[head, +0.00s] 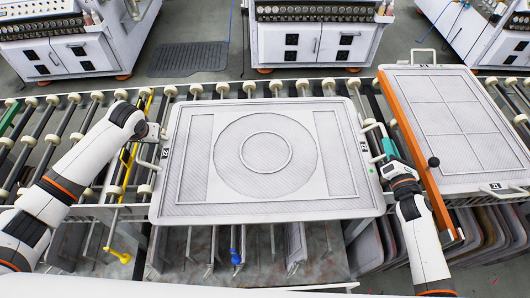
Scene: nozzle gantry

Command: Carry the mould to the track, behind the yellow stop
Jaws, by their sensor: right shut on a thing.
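The mould (265,205) is a wide grey plate with a ring pattern and a handle at each side. It lies level over the roller track (290,86), its near edge covering the track's front rail; I cannot tell whether it touches the rollers. My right gripper (378,157) is shut on the mould's right handle. My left gripper (157,136) is at the left handle; its fingers are too small to tell open or shut. The yellow stop (127,172) is a thin bar across the track, just left of the mould, partly hidden by my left arm.
White cabinets (310,42) stand behind the track. A yellow knob (120,257) and a blue knob (235,257) hang below the front edge. Bare rollers (60,150) lie to the left.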

